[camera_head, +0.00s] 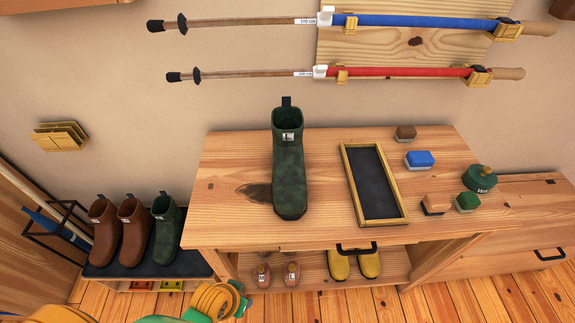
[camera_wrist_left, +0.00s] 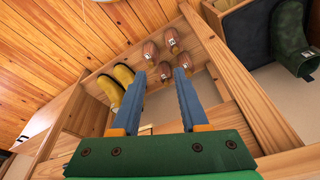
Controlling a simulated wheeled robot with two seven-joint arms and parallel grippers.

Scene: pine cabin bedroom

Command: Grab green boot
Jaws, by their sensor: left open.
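A dark green boot (camera_head: 289,165) with a pull loop stands upright on the wooden bench top (camera_head: 230,215) in the head view. A second green boot (camera_head: 167,230) stands on the low rack at left, beside two brown boots. A green boot on a dark mat also shows at the upper right of the left wrist view (camera_wrist_left: 290,38). My left gripper (camera_wrist_left: 161,72) is open, with two blue fingers apart and nothing between them. It points toward the bench's lower shelf. In the head view only part of my left arm shows at the bottom left. My right gripper is out of view.
A framed chalkboard (camera_head: 374,185), a blue eraser (camera_head: 420,159), a green round tin (camera_head: 480,179) and small brushes lie right of the boot. Yellow boots (camera_head: 355,263) and pink-brown shoes (camera_head: 277,274) sit on the lower shelf. Two poles (camera_head: 250,72) hang on the wall above.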

